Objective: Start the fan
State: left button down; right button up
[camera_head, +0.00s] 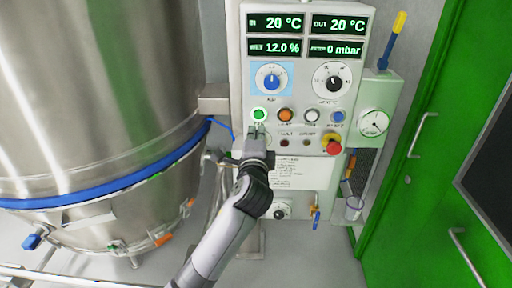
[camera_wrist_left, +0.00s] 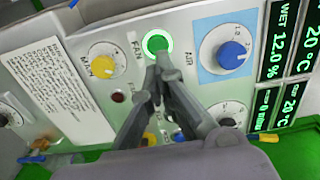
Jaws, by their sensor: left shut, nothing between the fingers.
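The green fan button (camera_head: 259,114) is a lit round button at the left of the button row on the pale control panel (camera_head: 295,85). It also shows in the left wrist view (camera_wrist_left: 155,43), with a bright green ring and the word FAN beside it. My left gripper (camera_head: 256,132) is shut and empty, with its tips just below the button in the head view. In the left wrist view the closed fingertips (camera_wrist_left: 164,62) are at the button's lower edge; I cannot tell whether they touch it. My right gripper is not in view.
Orange (camera_head: 285,115), white and blue buttons are to the right, with a red emergency knob (camera_head: 333,144) below. A blue air knob (camera_head: 271,77) is above. A steel vessel (camera_head: 95,90) stands left and a green door (camera_head: 430,150) right. A yellow knob (camera_wrist_left: 103,64) is near the fingers.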

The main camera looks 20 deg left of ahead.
pick_arm(q)
jog(key=v, duration=0.5)
jog(key=shift+r+b, duration=0.15)
jog(key=shift+b, duration=0.25)
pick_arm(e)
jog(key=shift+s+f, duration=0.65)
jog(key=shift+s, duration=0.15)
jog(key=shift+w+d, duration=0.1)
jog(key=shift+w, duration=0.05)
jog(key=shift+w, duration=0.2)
